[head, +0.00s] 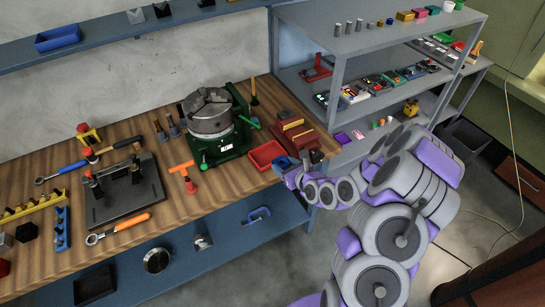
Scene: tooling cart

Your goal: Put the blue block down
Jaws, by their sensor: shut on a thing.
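My gripper (291,174) is at the front edge of the wooden workbench (235,185), at its right end. It is small and partly hidden in the head view. It is shut on the blue block (282,163), which shows as a small blue patch at the fingertips. The block is beside the front right side of a red tray (266,155). I cannot tell whether it touches the tray or the bench.
A green-based chuck (212,120) stands behind the tray. A grey shelf unit (345,70) stands behind my arm.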

